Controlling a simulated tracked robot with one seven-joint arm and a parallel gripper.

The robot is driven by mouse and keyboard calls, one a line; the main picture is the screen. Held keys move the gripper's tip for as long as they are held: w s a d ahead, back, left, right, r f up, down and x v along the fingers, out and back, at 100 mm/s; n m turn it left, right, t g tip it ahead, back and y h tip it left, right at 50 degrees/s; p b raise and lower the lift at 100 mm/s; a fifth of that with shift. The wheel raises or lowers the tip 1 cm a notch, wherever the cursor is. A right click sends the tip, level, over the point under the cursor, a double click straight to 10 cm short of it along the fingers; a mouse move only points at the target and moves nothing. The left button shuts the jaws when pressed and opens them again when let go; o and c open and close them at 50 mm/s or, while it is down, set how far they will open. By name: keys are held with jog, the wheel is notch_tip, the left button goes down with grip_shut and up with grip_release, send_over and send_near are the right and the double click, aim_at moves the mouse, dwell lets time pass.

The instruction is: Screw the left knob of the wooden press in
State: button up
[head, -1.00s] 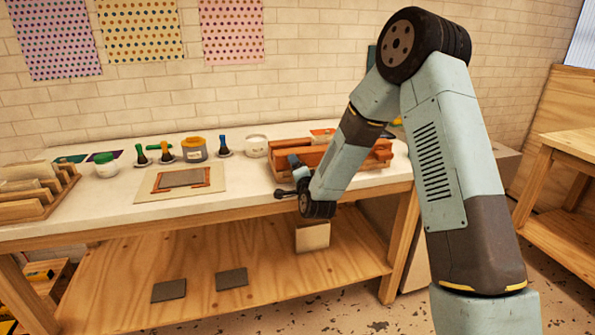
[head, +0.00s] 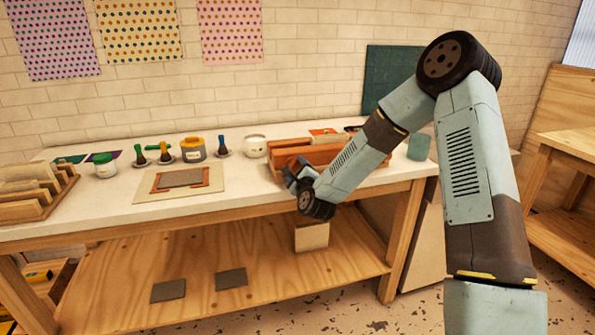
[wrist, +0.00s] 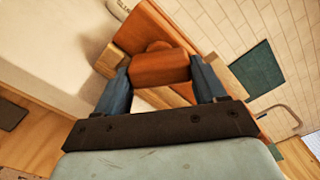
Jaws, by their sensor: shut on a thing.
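The wooden press (head: 320,153) lies at the right end of the white-topped bench, partly behind my arm. My gripper (head: 293,170) is at the press's front left. In the wrist view its two blue fingers (wrist: 162,78) are on either side of the reddish-brown left knob (wrist: 160,69), shut on it. The press body (wrist: 155,28) shows beyond the knob. In the head view the knob is hidden by my gripper, and how far it is screwed in cannot be told.
A white jar (head: 255,146) stands just left of the press. A mat with a grey plate (head: 180,178) lies mid-bench. Tools and pots stand along the back, and a wooden rack (head: 35,193) is at the left end. A green cup (head: 419,147) is at the right edge.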

jog(key=m, duration=0.3)
jog(key=shift+f+m, duration=0.15)
jog(key=shift+m, duration=0.25)
jog(key=m, duration=0.4)
jog(key=shift+w+r+m, duration=0.1)
jog(key=shift+r+m, duration=0.1)
jog(key=shift+m, duration=0.1)
jog(key=o, duration=1)
jog(key=shift+o, duration=0.2)
jog(key=v, duration=1.3)
jog(key=shift+s, duration=0.4)
jog(key=shift+d, duration=0.1)
